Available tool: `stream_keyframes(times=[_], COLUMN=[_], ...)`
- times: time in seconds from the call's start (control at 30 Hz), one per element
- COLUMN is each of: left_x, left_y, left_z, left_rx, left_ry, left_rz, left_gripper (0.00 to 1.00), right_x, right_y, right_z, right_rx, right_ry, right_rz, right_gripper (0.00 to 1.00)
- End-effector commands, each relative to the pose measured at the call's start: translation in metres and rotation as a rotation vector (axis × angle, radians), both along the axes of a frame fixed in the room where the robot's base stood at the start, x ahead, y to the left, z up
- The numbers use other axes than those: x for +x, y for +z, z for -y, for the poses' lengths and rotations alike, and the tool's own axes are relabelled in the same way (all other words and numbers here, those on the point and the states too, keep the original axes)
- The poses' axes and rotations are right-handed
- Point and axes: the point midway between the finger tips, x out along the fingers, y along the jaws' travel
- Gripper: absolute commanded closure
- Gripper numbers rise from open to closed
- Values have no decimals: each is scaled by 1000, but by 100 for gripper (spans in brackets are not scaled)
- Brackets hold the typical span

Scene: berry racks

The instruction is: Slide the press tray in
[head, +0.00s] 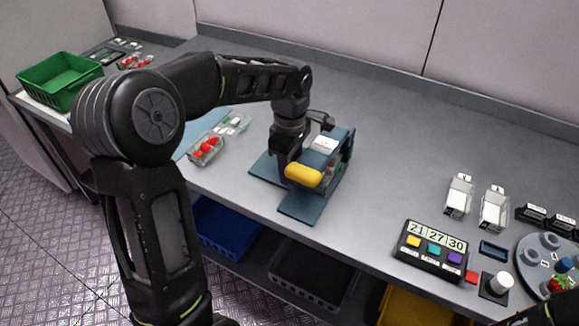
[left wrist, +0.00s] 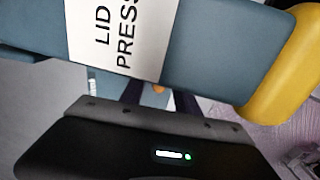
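The lid press (head: 340,145) is a blue-grey stand with a yellow handle (head: 303,175) on its front and a white label on top. Its label reads "LID PRESS" in the left wrist view (left wrist: 125,35). A flat blue-grey piece (head: 303,208) sticks out at its front; I cannot tell whether this is the tray or the base. Something red and green shows inside the press. My left gripper (head: 286,172) points down at the left side of the press, close to the handle.
A clear punnet of strawberries (head: 207,148) lies left of the press. A green crate (head: 60,80) stands far left. A button panel (head: 434,250), two clear boxes and a grey round turntable (head: 545,258) are at right.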

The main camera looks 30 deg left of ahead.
Motion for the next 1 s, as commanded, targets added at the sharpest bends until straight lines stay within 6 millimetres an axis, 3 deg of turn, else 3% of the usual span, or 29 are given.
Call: stream_keyframes(times=[0.37,0.8,1.0], left_x=[1,1,0], left_y=[5,69,78], left_z=[-1,-1,0], left_rx=[2,1,1], left_ry=[1,1,0], left_rz=[3,2,0], left_gripper=[60,60,60], right_x=[0,0,0], right_y=[-1,-5,-5], right_z=[0,0,0], right_rx=[0,0,0], right_ry=[0,0,0], right_rz=[0,0,0], right_gripper=[0,0,0])
